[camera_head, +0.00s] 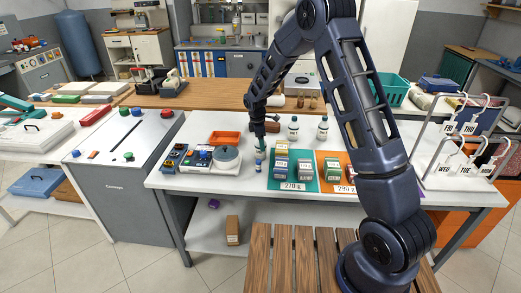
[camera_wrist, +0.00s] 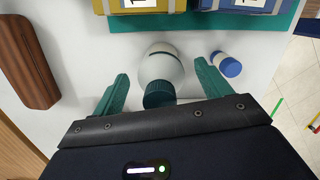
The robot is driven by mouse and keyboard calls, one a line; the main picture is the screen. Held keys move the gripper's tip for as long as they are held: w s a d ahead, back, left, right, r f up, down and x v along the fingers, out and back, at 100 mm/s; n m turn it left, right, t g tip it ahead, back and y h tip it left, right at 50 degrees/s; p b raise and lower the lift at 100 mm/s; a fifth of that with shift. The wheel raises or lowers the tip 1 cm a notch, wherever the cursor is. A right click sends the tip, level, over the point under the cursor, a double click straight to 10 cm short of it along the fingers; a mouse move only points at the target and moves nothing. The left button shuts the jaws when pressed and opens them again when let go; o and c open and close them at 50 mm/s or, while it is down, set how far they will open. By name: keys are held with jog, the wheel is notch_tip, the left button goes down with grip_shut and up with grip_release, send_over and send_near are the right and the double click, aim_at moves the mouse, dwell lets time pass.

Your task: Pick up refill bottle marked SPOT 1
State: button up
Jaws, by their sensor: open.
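In the wrist view a white bottle (camera_wrist: 165,64) with a dark green ribbed cap stands between the two green fingers of my gripper (camera_wrist: 163,86). The fingers are open, one on each side, with gaps to the bottle. In the head view my gripper (camera_head: 260,146) is low over the white table, and the bottle there is mostly hidden by it. Two similar white bottles with dark caps, a left one (camera_head: 293,129) and a right one (camera_head: 323,129), stand further right. No SPOT 1 marking is readable on any bottle.
A small blue-capped container (camera_wrist: 229,65) is close to the right finger. A brown block-like object (camera_wrist: 27,62) lies at left. Boxes stand on a teal mat (camera_head: 291,185), with an orange mat beside it. A scale-like device (camera_head: 226,158) and orange tray (camera_head: 225,137) are to the left.

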jog(key=shift+f, duration=0.1)
jog(key=c, duration=1.3)
jog(key=shift+o, duration=0.2)
